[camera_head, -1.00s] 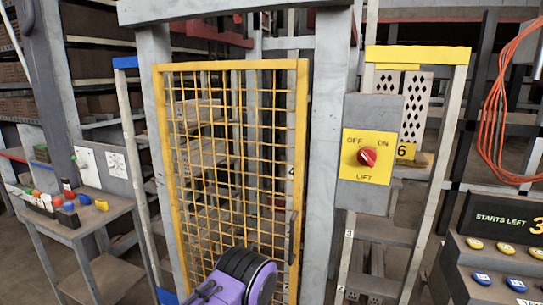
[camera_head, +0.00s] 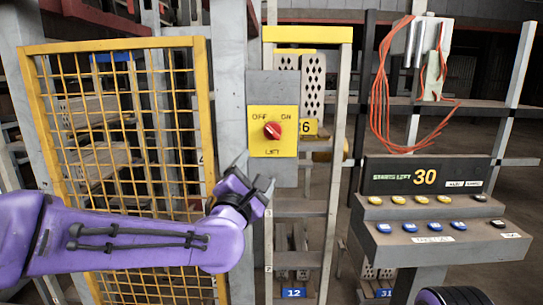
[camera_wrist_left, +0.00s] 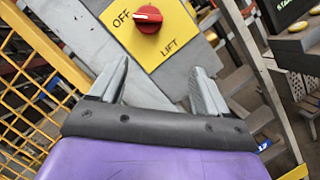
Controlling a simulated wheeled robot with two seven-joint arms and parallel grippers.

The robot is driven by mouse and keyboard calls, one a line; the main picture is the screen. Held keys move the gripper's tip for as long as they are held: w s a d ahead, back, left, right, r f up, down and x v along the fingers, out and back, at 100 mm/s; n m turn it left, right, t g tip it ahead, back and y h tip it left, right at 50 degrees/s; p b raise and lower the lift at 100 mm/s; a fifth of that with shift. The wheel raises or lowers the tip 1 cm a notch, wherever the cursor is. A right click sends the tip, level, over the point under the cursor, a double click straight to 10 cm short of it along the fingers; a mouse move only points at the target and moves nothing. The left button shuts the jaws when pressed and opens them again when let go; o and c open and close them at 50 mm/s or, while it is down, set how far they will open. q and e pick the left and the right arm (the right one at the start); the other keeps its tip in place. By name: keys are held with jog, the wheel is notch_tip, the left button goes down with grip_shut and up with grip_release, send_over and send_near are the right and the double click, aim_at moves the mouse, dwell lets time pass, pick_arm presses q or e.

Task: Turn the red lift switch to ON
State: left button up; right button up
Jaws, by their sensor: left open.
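The red lift switch (camera_head: 272,130) is a round knob on a yellow plate (camera_head: 259,147) marked OFF at upper left, ON at upper right and LIFT below. The plate is on a grey panel beside the yellow mesh gate. My left gripper (camera_head: 254,175) is open and empty, below and slightly left of the knob. In the left wrist view, the red knob (camera_wrist_left: 147,18) is beyond the open fingers (camera_wrist_left: 158,68), apart from them. My right gripper is not in view.
The yellow mesh gate (camera_head: 206,110) stands left of the switch, behind my left arm. A console (camera_head: 440,235) at right has yellow and blue buttons and a display reading STARTS LEFT 30. Orange cables (camera_head: 380,100) hang above it. Shelving stands behind.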

pick_arm(q)
send_near(273, 134)
jog(key=shift+t+h, duration=0.3)
jog(key=p+x, duration=0.4)
jog(key=x, duration=0.4)
jog(key=shift+w+f, duration=0.1)
jog(key=shift+w, duration=0.1)
jog(key=shift+w+d+p, duration=0.2)
jog(key=shift+w+p, duration=0.1)
jog(key=shift+w, duration=0.35)
jog(key=shift+c, duration=0.3)
jog(key=c, duration=1)
